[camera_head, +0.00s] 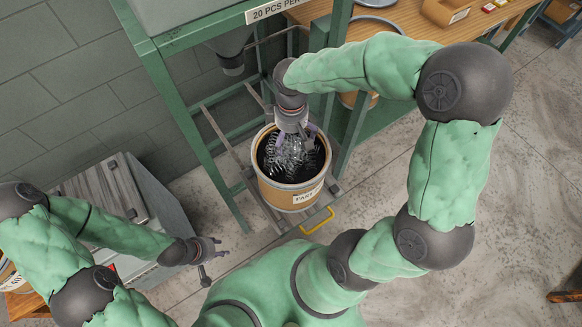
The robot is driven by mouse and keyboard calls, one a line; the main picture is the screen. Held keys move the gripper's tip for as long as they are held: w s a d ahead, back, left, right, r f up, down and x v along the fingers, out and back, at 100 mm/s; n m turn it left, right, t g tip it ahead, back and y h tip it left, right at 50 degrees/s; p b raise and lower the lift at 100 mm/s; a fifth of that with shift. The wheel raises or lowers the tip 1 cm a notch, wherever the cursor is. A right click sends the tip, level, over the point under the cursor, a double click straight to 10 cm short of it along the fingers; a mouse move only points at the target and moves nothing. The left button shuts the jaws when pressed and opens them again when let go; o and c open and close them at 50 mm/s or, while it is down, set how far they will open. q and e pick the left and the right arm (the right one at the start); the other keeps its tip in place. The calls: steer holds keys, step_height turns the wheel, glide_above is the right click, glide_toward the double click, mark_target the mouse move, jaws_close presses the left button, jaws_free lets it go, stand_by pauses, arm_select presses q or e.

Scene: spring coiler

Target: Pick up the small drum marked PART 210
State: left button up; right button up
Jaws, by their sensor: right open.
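A small tan drum (289,196) stands upright under the green frame. Its white label begins with "PART"; I cannot read the number. The drum is open at the top and holds shiny coiled springs (284,160) in a dark interior. My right gripper (293,138) is open and points down over the drum's mouth, near the far rim. It hides part of the rim and springs, and I cannot tell whether it touches the drum. My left gripper (215,247) is far to the lower left of the drum, empty, with its fingers parted.
The green frame (190,130) has posts on both sides of the drum. A yellow handle (317,221) sits in front of it. A grey cabinet (135,200) stands at left. A wooden bench (410,18) is at upper right.

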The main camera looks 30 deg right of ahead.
step_height(320, 180, down, 7)
steer(key=b, duration=0.3)
steer(key=shift+w+d+f, duration=0.15)
steer(key=shift+w, duration=0.2)
steer(key=c, duration=1.5)
steer(key=shift+w, duration=0.1)
